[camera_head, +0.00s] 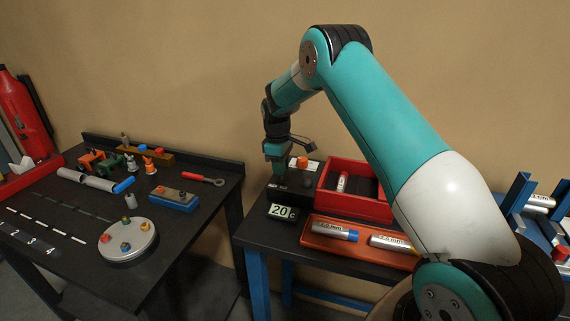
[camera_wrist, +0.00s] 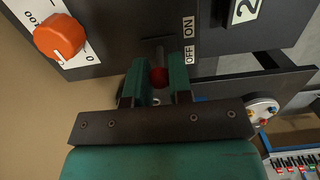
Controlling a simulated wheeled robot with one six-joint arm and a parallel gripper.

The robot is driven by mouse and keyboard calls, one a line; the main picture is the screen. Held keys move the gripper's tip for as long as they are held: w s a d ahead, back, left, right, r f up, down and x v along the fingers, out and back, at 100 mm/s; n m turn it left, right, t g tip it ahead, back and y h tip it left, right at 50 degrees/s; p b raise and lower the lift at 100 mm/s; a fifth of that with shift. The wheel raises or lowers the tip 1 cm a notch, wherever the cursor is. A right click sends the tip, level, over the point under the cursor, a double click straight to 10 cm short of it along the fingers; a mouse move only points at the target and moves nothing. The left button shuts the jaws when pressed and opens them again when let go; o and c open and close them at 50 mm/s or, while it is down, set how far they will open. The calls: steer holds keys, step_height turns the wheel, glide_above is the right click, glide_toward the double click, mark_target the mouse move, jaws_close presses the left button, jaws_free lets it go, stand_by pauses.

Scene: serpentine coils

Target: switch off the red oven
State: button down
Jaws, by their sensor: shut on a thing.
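The red oven (camera_head: 362,205) looks like an open-topped red box on the right-hand table, with a silver cylinder inside. A dark control panel (camera_wrist: 118,22) fills the upper wrist view, with an orange knob (camera_wrist: 60,37) and OFF and ON labels (camera_wrist: 189,40). The knob also shows in the head view (camera_head: 302,162). My gripper (camera_wrist: 159,84) is at the panel, left of the labels, shut on a switch (camera_wrist: 159,77) with a red part showing between the fingers. The fingers hide most of the switch, so its position cannot be told. My gripper points down in the head view (camera_head: 278,180).
A display (camera_head: 283,212) reading 20 C stands at the table's front left. An orange tray (camera_head: 312,240) with silver cylinders lies before the red box. A black table (camera_head: 80,235) with coloured parts stands left, across a gap. My arm blocks part of the right.

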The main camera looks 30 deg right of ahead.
steer(key=shift+w+a+r+g+h+p, duration=0.1)
steer(key=shift+w+a+g+h+p, duration=0.25)
steer(key=shift+p, duration=0.7)
steer(key=shift+w+r+g+h+p, duration=0.1)
steer(key=shift+g+h+p, duration=0.45)
steer(key=shift+p, duration=0.45)
steer(key=shift+f+p, duration=0.1)
steer(key=shift+p, duration=0.25)
steer(key=shift+w+a+f+g+h+p, duration=0.25)
steer(key=shift+g+p, duration=0.25)
steer(key=shift+p, duration=0.75)
steer(key=shift+d, duration=0.15)
steer(key=c, duration=1)
jaws_free()
